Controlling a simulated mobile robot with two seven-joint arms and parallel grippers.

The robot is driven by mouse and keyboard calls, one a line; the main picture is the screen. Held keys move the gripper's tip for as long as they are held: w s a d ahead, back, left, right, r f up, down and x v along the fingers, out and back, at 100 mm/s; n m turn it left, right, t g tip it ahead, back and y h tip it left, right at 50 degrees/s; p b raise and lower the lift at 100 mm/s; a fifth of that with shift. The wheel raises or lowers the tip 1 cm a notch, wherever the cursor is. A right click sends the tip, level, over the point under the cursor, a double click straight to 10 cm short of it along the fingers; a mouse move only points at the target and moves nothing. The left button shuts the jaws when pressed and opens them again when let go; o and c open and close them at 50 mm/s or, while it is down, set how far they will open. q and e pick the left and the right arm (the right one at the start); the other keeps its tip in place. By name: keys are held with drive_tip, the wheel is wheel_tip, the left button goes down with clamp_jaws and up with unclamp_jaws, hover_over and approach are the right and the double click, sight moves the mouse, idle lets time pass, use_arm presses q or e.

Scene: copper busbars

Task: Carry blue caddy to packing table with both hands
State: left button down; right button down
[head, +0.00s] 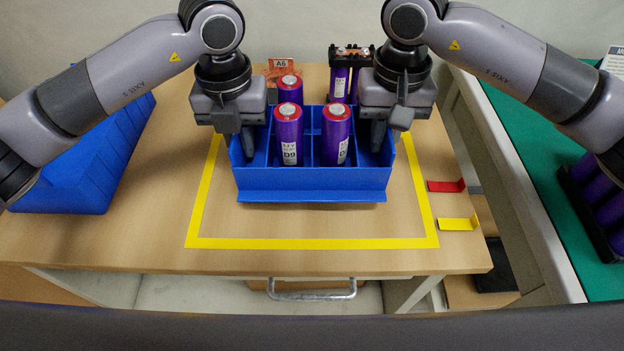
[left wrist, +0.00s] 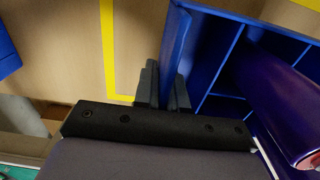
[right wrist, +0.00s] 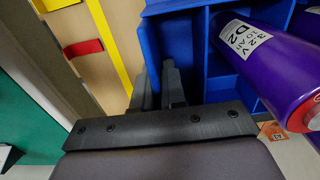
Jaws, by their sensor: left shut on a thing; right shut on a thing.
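The blue caddy (head: 312,184) sits on the wooden table, inside the yellow taped rectangle, with compartments holding purple cells (head: 288,136). My left gripper (head: 246,150) is shut on the caddy's left wall; the wall (left wrist: 178,48) runs between its fingers in the left wrist view. My right gripper (head: 381,140) is shut on the caddy's right wall, and that wall (right wrist: 155,50) passes between its fingers in the right wrist view. The caddy looks upright; whether its base touches the table is hard to tell.
A yellow tape outline (head: 310,243) surrounds the caddy. A long blue bin (head: 80,165) lies at the left. Red (head: 447,186) and yellow (head: 458,224) tabs lie at right. A green-topped table (head: 540,145) is further right.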

sight(246, 161)
use_arm(q)
drive_tip(key=shift+f+b, duration=0.25)
drive_tip(key=shift+b, duration=0.1)
use_arm(e)
drive_tip(key=shift+f, duration=0.25)
